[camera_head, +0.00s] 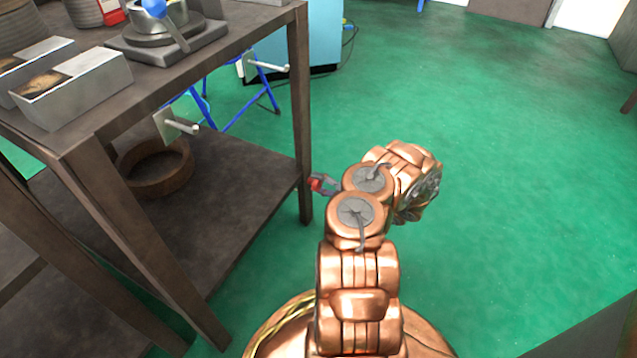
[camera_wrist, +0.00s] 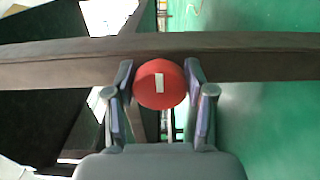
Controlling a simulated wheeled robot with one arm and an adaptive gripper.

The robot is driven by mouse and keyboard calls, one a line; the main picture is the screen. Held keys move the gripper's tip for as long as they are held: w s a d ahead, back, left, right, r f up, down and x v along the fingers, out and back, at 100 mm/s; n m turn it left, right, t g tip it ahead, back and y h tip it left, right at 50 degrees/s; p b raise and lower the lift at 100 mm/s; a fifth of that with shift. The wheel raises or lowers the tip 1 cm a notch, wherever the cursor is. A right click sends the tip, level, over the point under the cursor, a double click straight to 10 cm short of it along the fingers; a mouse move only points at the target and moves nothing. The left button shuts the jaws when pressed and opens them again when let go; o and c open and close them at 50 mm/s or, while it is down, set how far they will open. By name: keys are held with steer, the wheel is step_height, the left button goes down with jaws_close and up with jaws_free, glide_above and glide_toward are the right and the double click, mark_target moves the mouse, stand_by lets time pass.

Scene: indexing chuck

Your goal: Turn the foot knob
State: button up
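The foot knob (camera_wrist: 160,84) is a round red knob with a white bar mark on its face. The bar stands nearly upright, tilted slightly. It sits at the dark table leg (camera_wrist: 250,58), which crosses the wrist view. In the head view the knob (camera_head: 316,184) shows as a small red spot beside the leg, partly hidden by my gripper (camera_head: 327,187). In the wrist view my gripper (camera_wrist: 160,88) has one finger on each side of the knob. The fingertips are very close to its sides; I cannot tell whether they press on it.
The dark table (camera_head: 110,117) stands at left, with metal blocks (camera_head: 85,88) and a chuck-like fixture on top. A brown ring (camera_head: 157,171) lies on its lower shelf. A blue cabinet (camera_head: 312,35) stands behind. The green floor (camera_head: 490,160) at right is clear.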

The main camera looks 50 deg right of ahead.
steer(key=o, duration=0.4)
steer(key=v, duration=1.2)
stand_by(0.5)
